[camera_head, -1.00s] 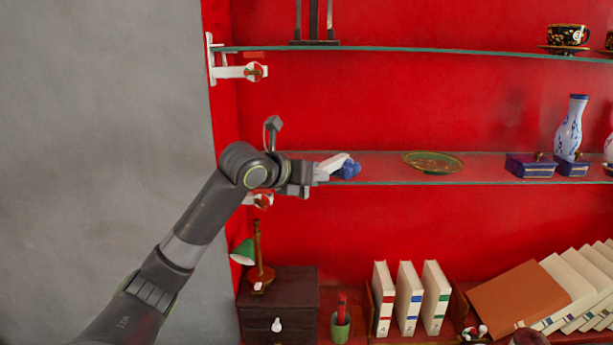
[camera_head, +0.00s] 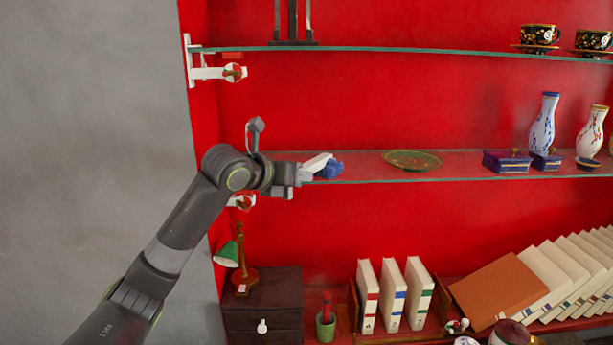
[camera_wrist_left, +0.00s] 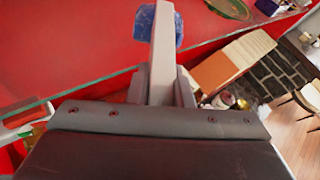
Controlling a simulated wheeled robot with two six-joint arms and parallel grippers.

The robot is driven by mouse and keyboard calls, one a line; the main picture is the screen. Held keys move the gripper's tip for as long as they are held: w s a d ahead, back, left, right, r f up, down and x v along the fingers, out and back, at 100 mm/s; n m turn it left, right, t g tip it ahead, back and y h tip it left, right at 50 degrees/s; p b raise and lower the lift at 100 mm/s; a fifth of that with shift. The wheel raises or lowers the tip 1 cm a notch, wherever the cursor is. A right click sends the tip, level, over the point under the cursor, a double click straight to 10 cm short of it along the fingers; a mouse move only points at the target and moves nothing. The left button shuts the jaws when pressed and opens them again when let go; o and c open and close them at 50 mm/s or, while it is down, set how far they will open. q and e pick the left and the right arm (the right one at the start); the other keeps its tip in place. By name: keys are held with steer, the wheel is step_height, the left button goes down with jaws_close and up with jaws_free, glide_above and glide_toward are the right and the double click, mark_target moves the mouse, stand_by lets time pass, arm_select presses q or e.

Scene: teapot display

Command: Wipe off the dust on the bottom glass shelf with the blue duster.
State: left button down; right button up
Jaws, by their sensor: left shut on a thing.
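The blue duster (camera_head: 331,168) has a white handle and a blue head. My left gripper (camera_head: 302,172) is shut on its handle at the left part of the bottom glass shelf (camera_head: 456,168). The duster's head appears at the shelf surface; I cannot tell if it touches. In the left wrist view the blue head (camera_wrist_left: 178,28) shows beyond the pale handle, between the gripper's fingers (camera_wrist_left: 163,88). Dust is not clearly visible on the glass. My right gripper is not in view.
A green-gold plate (camera_head: 412,160) lies on the bottom shelf right of the duster. Blue boxes (camera_head: 507,161) and a vase (camera_head: 543,125) stand farther right. The upper glass shelf (camera_head: 420,50) runs above. A lamp (camera_head: 240,262), a cabinet (camera_head: 268,303) and books (camera_head: 391,293) are below.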

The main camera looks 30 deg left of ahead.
arm_select(q)
steer(key=s+a, duration=0.6)
steer(key=a, duration=0.3)
steer(key=shift+a+b, duration=0.4)
stand_by(0.7)
step_height(320, 180, up, 6)
steer(key=shift+p, duration=0.4)
stand_by(0.3)
